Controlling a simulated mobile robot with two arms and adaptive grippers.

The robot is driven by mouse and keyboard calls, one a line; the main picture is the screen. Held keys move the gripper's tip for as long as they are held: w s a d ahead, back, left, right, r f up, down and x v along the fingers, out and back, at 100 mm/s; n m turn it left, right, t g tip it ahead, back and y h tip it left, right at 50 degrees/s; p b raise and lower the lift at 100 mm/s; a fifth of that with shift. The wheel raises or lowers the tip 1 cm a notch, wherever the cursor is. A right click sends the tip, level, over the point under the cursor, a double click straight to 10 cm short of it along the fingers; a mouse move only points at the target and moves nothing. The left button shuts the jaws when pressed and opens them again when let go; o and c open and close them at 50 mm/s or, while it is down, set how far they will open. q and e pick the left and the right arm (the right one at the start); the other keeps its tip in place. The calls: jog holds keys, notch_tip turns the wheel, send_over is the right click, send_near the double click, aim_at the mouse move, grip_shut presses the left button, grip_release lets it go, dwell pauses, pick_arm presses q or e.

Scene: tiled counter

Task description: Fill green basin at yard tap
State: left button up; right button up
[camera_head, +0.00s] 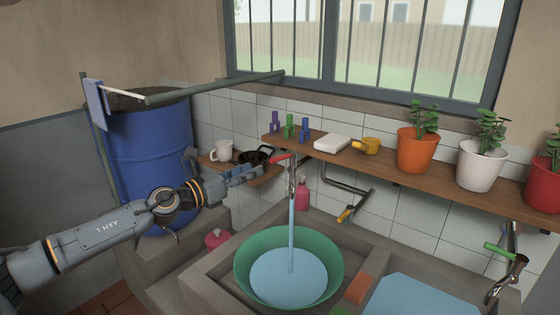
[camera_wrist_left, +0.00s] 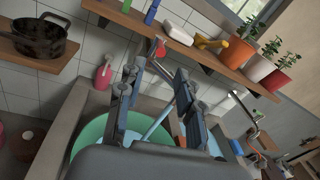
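The green basin (camera_head: 328,258) stands in the left sink under a tap with a red handle (camera_head: 281,160). A stream of water (camera_head: 291,225) runs from this tap into the basin, and water (camera_head: 288,278) covers its bottom and part of its sides. My left gripper (camera_head: 258,170) is just left of the red handle. In the left wrist view its two fingers (camera_wrist_left: 157,80) are apart with nothing held between them. The red handle (camera_wrist_left: 158,48) shows beyond the fingertips, and the basin (camera_wrist_left: 92,133) lies below. My right gripper is not in view.
A second tap with a green handle (camera_head: 499,250) is at the right, by a water-filled sink (camera_head: 410,297). A shelf (camera_head: 390,175) with pots runs above. A blue barrel (camera_head: 150,150) stands behind my left arm.

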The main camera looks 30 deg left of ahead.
aim_at(276, 159)
pick_arm(q)
jog(key=p+x, duration=0.5)
jog(key=x, duration=0.5)
jog(key=shift+r, duration=0.1)
jog(key=shift+w+d+p, duration=0.15)
jog(key=shift+w+p, duration=0.15)
jog(key=shift+w, duration=0.15)
grip_shut()
